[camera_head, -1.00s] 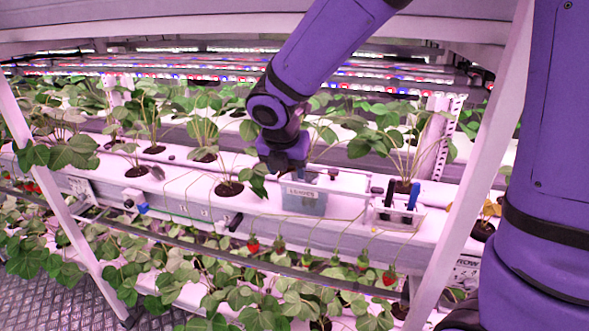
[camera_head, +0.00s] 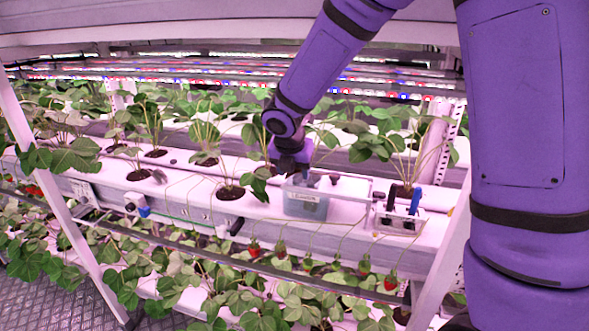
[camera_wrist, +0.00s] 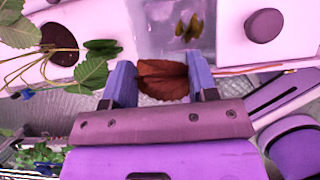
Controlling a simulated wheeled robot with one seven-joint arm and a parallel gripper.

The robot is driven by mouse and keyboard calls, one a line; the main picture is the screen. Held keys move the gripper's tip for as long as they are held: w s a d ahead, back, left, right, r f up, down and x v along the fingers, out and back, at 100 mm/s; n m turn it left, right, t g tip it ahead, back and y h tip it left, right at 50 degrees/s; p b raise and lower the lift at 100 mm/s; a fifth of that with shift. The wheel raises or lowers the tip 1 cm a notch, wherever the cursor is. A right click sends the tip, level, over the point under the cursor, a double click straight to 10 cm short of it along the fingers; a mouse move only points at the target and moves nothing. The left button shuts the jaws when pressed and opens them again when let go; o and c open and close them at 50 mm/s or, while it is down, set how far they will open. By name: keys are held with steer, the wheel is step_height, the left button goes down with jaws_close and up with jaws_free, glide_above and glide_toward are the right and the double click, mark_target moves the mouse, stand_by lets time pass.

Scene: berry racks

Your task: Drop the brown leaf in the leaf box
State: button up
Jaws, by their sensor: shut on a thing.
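The brown leaf (camera_wrist: 163,82) is held between the two blue fingers of my gripper (camera_wrist: 160,68) in the wrist view. The leaf box (camera_head: 305,207) is a clear, labelled bin on the white rack in the head view. In the wrist view the leaf box (camera_wrist: 150,42) lies just beyond the fingertips, with a few greenish leaves showing inside it. In the head view my gripper (camera_head: 291,170) is at the box's back left, close to its rim. The held leaf cannot be made out there.
A clear holder (camera_head: 400,222) with dark and blue tools stands right of the box. A potted strawberry plant (camera_head: 230,190) stands left of it. A round dark knob (camera_wrist: 264,25) sits on the white surface. Red strawberries (camera_head: 390,283) hang below the front edge.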

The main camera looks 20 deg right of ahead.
steer(key=shift+f, duration=0.5)
steer(key=o, duration=0.9)
steer(key=shift+r, duration=0.5)
steer(key=v, duration=0.7)
steer(key=shift+r, duration=0.3)
steer(key=shift+a, duration=0.1)
